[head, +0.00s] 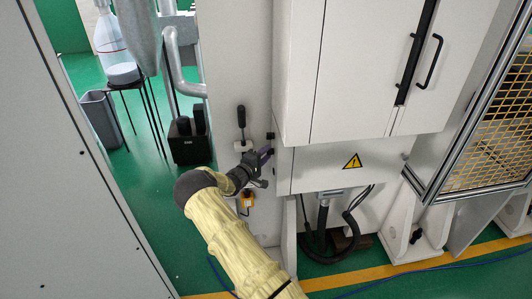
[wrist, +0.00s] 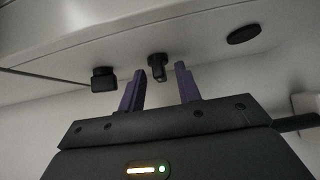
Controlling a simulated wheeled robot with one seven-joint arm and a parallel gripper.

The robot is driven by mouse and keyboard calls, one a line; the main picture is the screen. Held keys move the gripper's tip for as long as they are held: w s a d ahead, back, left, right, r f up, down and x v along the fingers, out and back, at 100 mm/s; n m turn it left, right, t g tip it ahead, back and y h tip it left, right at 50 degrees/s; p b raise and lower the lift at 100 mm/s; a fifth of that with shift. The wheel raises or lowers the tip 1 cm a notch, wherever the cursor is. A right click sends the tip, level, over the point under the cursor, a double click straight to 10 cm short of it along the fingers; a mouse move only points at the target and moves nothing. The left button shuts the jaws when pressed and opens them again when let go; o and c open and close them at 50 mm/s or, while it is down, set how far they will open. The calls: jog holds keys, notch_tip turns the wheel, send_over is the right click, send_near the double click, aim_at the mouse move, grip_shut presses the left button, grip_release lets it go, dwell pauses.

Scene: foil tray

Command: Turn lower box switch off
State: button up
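The lower box (head: 325,165) is a white box with a yellow warning triangle, under the tall white cabinet in the head view. My gripper (head: 266,153) is at its left side. In the wrist view my gripper (wrist: 160,70) is open, its two purple fingers apart with nothing held between them. A small black knob-like switch (wrist: 157,66) sticks out of the pale surface and shows between the fingertips, just beyond them. I cannot tell whether a finger touches it. A square black part (wrist: 103,79) is left of the fingers. The switch's setting cannot be read.
A flat black oval (wrist: 243,34) is on the surface at right. Black hoses (head: 349,222) hang under the box. A mesh guard (head: 495,130) is at right.

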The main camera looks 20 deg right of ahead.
jog(key=shift+w+d, duration=0.1)
jog(key=shift+d, duration=0.15)
grip_shut()
